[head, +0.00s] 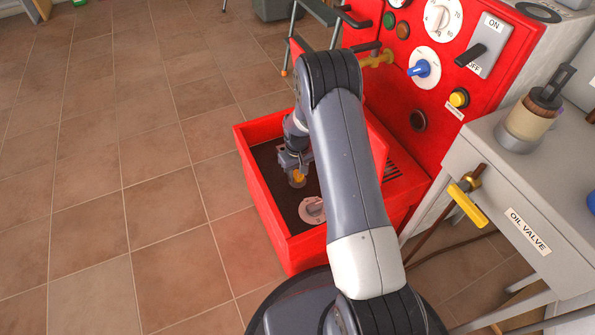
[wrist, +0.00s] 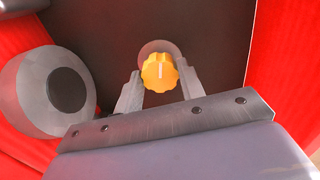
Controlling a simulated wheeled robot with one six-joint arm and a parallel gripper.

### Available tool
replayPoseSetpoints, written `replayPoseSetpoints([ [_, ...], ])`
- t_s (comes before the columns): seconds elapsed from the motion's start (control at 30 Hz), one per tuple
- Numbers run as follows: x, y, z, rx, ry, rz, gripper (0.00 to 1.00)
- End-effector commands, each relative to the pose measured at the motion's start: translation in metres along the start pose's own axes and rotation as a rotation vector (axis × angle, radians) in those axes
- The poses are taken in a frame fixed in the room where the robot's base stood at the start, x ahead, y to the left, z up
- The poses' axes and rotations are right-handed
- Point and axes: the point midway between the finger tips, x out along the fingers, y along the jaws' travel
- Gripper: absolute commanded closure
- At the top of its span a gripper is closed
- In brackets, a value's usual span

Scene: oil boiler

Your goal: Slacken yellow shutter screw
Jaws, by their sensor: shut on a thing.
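The yellow shutter screw (wrist: 160,72) is a ribbed yellow knob with a pale line on its face, set on a round grey base. In the wrist view it sits between the fingertips of my gripper (wrist: 158,88), which is shut on it. In the head view the yellow screw (head: 298,176) shows inside the red box, just under my gripper (head: 296,166). My arm comes down over the box from the right and hides part of it.
The red box (head: 262,205) has raised walls around the dark floor. A round grey fitting (head: 312,209) stands near the screw, also at left in the wrist view (wrist: 30,92). The red control panel (head: 440,110) and the oil valve table (head: 550,170) are right. Tiled floor is clear at left.

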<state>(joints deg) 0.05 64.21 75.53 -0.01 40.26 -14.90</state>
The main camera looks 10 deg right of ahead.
Motion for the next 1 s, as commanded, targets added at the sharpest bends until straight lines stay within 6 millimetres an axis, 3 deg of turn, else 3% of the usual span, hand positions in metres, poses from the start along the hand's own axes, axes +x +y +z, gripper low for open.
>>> replayPoseSetpoints([
  [0.5,0.0000,0.0003,0.0002,-0.405,-0.001,-0.001,0.86],
  [1.0,0.0001,0.0004,0.0002,-0.531,-0.001,-0.001,0.86],
])
